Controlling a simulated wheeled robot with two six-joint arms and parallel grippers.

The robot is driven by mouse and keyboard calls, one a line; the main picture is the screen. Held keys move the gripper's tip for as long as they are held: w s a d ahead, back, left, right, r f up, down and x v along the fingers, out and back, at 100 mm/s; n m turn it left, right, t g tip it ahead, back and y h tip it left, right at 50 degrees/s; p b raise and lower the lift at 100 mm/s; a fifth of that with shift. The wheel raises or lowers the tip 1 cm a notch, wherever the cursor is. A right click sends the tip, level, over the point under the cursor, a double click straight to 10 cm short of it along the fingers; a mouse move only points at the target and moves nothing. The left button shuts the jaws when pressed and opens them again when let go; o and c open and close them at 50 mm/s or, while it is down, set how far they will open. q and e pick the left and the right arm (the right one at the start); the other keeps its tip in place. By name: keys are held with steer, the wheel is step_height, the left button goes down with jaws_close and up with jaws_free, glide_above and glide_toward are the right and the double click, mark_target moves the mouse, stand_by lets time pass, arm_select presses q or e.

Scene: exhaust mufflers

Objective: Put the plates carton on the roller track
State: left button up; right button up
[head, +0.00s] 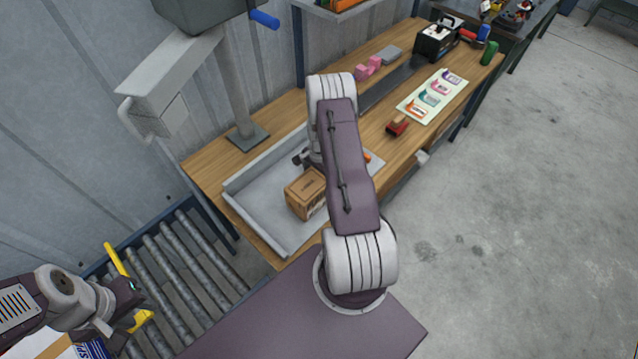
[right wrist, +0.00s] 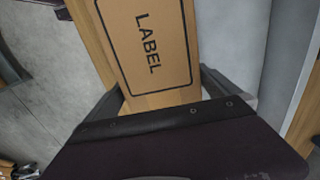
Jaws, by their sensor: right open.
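A brown cardboard carton (head: 305,193) stands in the grey tray on the workbench; whether it is the plates carton cannot be read in the head view. The right wrist view shows a brown carton face (right wrist: 150,45) marked "LABEL". My right gripper (right wrist: 163,88) is open, its dark fingers on either side of the carton's near end; contact cannot be told. In the head view my right arm mostly hides this gripper. The roller track (head: 185,275) runs along the wall at lower left.
The grey tray (head: 240,207) has raised walls around the carton. A post with a grey foot (head: 247,136) stands behind it. A white and blue box (head: 75,349) is partly visible at bottom left. Tools and a coloured sheet (head: 433,93) lie farther along the bench. The rollers in view look bare.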

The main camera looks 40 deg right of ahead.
step_height(320, 180, down, 2)
steer(key=shift+a+f+p, duration=0.15)
steer(key=shift+f+p, duration=0.05)
steer(key=shift+p, duration=0.1)
arm_select(q)
steer(key=shift+w+r, duration=0.1)
steer(key=shift+r, duration=0.55)
arm_select(e)
steer(key=shift+w+f, duration=0.15)
steer(key=shift+f, duration=0.3)
steer(key=c, duration=1.8)
steer(key=shift+r, duration=0.1)
